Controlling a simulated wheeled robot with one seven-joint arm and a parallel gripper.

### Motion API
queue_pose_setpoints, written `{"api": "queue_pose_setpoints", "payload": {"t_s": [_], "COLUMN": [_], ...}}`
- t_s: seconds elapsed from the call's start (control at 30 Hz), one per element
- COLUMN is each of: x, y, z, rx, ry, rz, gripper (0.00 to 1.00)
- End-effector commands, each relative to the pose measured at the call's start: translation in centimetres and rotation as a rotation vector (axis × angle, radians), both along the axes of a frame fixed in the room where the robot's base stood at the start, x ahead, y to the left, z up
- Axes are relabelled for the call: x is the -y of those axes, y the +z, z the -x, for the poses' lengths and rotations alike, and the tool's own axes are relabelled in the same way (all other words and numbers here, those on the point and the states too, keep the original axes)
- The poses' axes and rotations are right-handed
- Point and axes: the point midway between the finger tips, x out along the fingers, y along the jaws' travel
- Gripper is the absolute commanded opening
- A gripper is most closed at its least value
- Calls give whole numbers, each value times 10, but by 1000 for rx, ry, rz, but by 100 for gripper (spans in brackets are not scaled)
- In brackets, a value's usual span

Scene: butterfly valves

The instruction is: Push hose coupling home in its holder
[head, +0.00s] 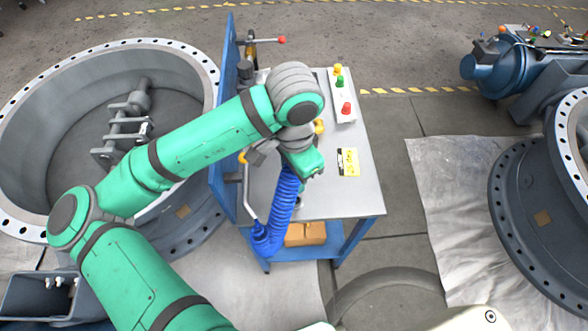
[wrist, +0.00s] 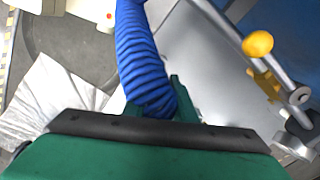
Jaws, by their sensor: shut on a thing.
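My gripper (head: 303,167) is above the grey bench top, and its fingers (wrist: 160,100) close around the upper end of a blue coiled hose. The blue hose (head: 284,200) hangs from my gripper down to the bench's front left corner. In the wrist view the hose (wrist: 143,50) runs up from between the fingers. The hose coupling sits at the hose end in my gripper and is hidden by the fingers and the hose. I cannot make out its holder, so I cannot tell whether the coupling touches it.
The bench (head: 352,195) carries a button box (head: 344,95) and a yellow label (head: 348,162). A blue upright panel (head: 228,110) borders its left side. A yellow knob (wrist: 258,44) and metal pipe are right of the hose in the wrist view. A cardboard box (head: 305,234) is on the lower shelf.

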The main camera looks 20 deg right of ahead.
Motion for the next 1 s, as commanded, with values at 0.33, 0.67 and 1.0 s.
{"api": "queue_pose_setpoints", "payload": {"t_s": [0.33,0.67,1.0], "x": [0,1,1], "y": [-30,-46,-48], "z": [0,0,0], "rx": [-1,1,1], "ry": [1,-3,-3], "rz": [0,1,1], "gripper": [4,4,4]}}
